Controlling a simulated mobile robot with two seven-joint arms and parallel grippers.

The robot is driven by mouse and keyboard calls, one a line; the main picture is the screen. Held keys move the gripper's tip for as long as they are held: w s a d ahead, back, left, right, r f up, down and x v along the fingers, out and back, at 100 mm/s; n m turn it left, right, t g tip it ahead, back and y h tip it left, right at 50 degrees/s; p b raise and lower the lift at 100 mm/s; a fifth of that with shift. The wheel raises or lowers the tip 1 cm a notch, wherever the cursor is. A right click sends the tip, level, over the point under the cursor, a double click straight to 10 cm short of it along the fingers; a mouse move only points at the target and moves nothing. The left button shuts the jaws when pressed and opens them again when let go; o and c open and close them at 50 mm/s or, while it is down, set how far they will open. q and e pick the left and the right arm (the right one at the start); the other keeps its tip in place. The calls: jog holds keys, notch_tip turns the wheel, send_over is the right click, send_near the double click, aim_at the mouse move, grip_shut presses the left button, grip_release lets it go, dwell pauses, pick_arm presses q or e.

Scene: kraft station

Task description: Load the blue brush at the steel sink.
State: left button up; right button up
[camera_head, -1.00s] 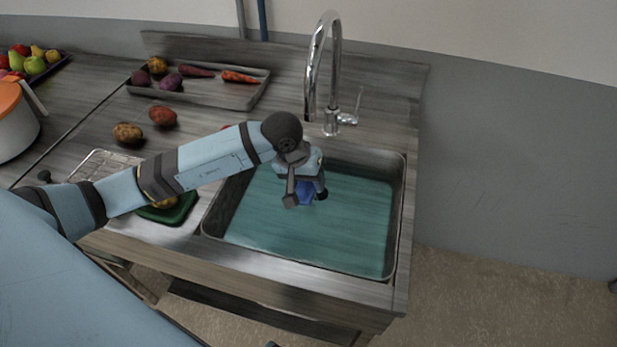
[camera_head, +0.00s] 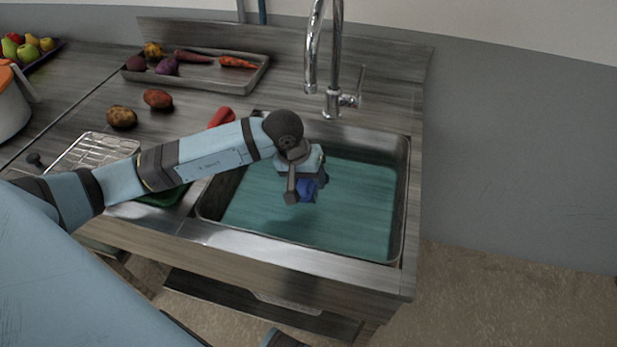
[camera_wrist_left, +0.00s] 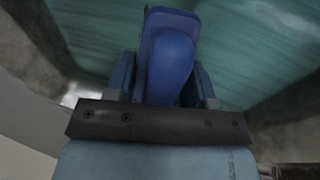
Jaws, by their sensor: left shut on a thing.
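The steel sink (camera_head: 404,205) is set into the counter and holds teal water (camera_head: 350,215). My left gripper (camera_head: 306,192) is over the sink's left half, shut on the blue brush (camera_head: 305,186). In the left wrist view the blue brush (camera_wrist_left: 168,60) stands between the two fingers of my left gripper (camera_wrist_left: 163,78), with the water behind it. The head view shows only a small part of the brush; the rest is hidden by the gripper. I cannot tell whether the brush touches the water. My right gripper is not in view.
A chrome faucet (camera_head: 335,70) rises behind the sink. A tray (camera_head: 205,84) of vegetables is at the back left. Two potatoes (camera_head: 121,117) and a red item (camera_head: 221,117) lie on the counter. A wire rack (camera_head: 95,150) and a green board (camera_head: 160,197) are left of the sink.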

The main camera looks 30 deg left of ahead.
pick_arm(q)
jog(key=shift+r, duration=0.1)
jog(key=shift+r+p, duration=0.7)
jog(key=shift+r, duration=0.95)
jog(key=shift+r+p, duration=1.35)
jog(key=shift+r, duration=2.45)
